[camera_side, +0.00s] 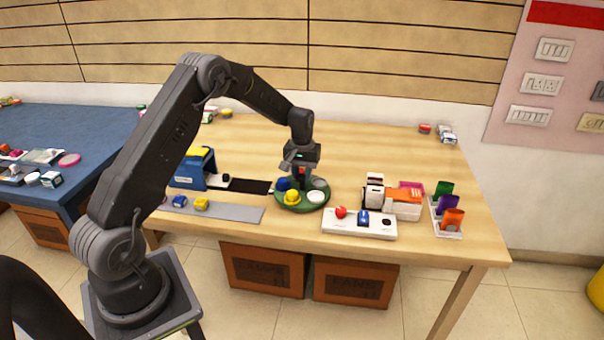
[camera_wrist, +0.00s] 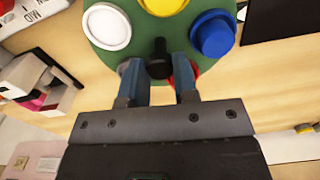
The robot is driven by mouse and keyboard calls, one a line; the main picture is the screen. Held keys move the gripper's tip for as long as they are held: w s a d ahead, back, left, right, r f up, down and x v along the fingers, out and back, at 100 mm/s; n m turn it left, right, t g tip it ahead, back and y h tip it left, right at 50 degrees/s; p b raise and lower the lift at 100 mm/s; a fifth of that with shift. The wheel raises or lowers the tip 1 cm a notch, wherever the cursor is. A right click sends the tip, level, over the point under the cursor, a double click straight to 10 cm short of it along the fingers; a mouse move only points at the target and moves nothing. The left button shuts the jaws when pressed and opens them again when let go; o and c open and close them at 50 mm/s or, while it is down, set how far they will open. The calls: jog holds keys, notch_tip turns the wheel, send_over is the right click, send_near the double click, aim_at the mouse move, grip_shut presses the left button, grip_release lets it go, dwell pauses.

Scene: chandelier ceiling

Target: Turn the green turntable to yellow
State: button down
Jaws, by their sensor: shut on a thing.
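The green turntable (camera_side: 302,207) lies flat on the wooden table and also shows in the wrist view (camera_wrist: 115,58). Around it sit a yellow piece (camera_side: 291,198), a white one (camera_side: 313,197), a blue one (camera_side: 283,184) and a grey one (camera_side: 320,183). A red piece (camera_wrist: 193,72) is mostly hidden behind a finger in the wrist view. A black knob (camera_wrist: 158,58) stands at the turntable's middle. My gripper (camera_wrist: 157,68) points down over the turntable, its two fingers shut on the knob. In the side view, the yellow piece is on the near side.
A white tray (camera_side: 345,230) with a red ball and a blue piece is close at the front right. White boxes (camera_side: 376,195) and coloured holders (camera_side: 452,218) stand farther right. A blue box (camera_side: 190,172) and a grey strip (camera_side: 235,212) lie to the left. The back of the table is mostly clear.

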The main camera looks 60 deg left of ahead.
jog(key=shift+m, duration=3.5)
jog(key=shift+r+m, duration=0.1)
jog(key=shift+m, duration=3.6)
jog(key=c, duration=0.9)
grip_release()
